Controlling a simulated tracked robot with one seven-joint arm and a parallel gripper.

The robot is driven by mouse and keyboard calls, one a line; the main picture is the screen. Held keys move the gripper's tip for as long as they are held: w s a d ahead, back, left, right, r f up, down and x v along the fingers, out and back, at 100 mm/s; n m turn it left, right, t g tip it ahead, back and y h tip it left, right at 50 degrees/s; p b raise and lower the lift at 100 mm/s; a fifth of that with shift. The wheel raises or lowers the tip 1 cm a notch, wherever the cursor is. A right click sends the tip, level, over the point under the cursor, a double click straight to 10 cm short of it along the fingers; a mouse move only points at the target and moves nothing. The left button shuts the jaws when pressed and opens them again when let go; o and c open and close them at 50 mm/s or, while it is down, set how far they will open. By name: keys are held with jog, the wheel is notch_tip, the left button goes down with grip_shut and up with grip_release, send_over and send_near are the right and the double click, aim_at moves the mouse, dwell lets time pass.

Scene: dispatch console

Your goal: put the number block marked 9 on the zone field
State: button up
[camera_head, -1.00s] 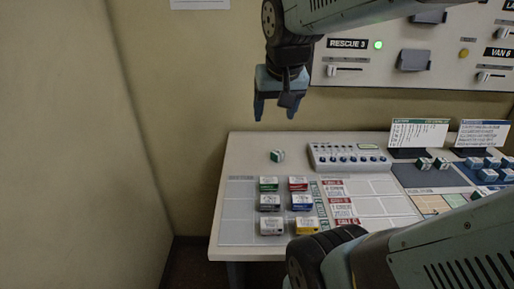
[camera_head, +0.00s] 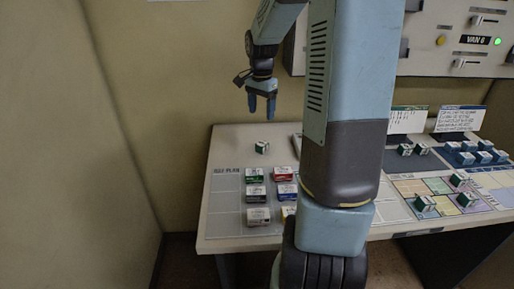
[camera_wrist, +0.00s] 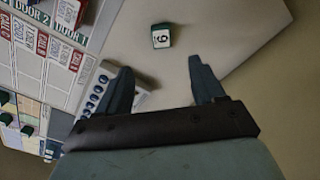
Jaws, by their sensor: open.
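A small green block with a white top (camera_head: 261,147) stands alone near the back left of the console desk. In the wrist view the block (camera_wrist: 161,36) shows one dark digit that reads as a 9 or a 6, depending on its turn. My gripper (camera_head: 262,108) is open and empty, pointing down above the desk, close over this block. In the wrist view the block lies beyond and between my two fingertips (camera_wrist: 158,70), with a gap. A field of coloured patches (camera_head: 408,187) at the right, likely the zone field, carries several green blocks.
Several coloured blocks, one a white-topped block (camera_head: 258,216), lie on a grey grid (camera_head: 226,212) at the front left. A button panel (camera_wrist: 97,92) is close to my gripper. Blue blocks and upright cards (camera_head: 457,119) stand at the back right. My arm hides the desk's middle.

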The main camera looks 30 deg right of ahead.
aim_at(262, 143)
jog(key=shift+m, duration=0.3)
jog(key=f, duration=1)
jog(key=w+f, duration=0.1)
jog(key=f, duration=0.4)
jog(key=shift+d, duration=0.35)
jog(key=shift+c, duration=0.2)
jog(key=c, duration=1.1)
jog(key=shift+r, duration=0.15)
